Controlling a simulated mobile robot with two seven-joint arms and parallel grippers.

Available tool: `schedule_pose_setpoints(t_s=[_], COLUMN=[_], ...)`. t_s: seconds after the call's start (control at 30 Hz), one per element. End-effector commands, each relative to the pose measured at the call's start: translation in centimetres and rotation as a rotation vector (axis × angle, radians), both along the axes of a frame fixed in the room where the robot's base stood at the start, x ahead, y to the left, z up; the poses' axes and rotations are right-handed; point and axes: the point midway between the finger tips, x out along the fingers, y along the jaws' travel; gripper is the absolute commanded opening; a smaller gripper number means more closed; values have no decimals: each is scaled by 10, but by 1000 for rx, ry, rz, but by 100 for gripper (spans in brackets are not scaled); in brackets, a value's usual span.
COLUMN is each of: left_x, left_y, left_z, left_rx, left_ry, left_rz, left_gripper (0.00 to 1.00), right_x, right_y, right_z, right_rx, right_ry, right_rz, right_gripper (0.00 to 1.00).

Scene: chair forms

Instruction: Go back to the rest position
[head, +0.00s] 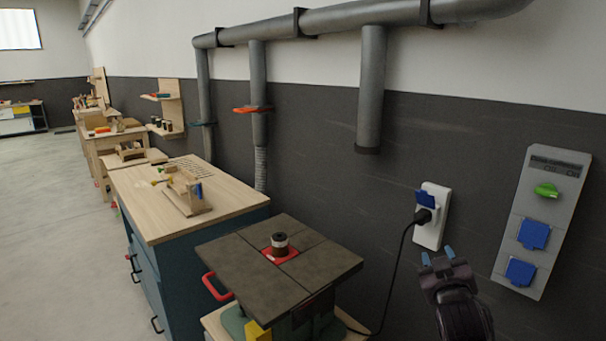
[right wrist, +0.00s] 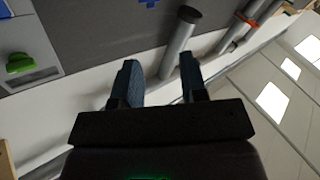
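My right gripper (head: 444,262) is in the lower right of the head view, in front of the dark wall and below the white wall socket. Its two blue-tipped fingers are apart with nothing between them. The right wrist view also shows the open fingers (right wrist: 160,80), with the wall, a pipe and the ceiling beyond. My left gripper is not in either view.
A machine table (head: 230,255) with a spindle stands left of the gripper. A black cable hangs from the white socket (head: 432,232). A grey switch box (head: 508,248) is on the wall at right. A workbench (head: 230,193) stands further left; open floor (head: 60,240) lies beyond.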

Motion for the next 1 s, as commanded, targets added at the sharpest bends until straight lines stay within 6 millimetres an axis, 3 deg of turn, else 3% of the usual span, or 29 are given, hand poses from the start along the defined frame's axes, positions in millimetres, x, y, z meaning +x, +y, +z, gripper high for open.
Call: schedule_pose_setpoints(t_s=[0.03,0.1,0.37,0.6,0.8,1.0], left_x=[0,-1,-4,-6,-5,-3], left_y=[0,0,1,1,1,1], left_z=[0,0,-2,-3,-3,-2], left_rx=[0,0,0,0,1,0], left_ry=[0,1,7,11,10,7], left_rz=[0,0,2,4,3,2], left_gripper=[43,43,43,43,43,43], right_x=[-15,-34,-118,-213,-281,-308], right_y=[3,9,22,23,16,11], right_z=[-24,-51,-147,-230,-276,-291], right_rx=[45,111,303,380,391,394], right_ry=[20,41,174,366,499,546], right_rz=[34,76,156,138,93,67], right_gripper=[39,39,39,39,39,39])
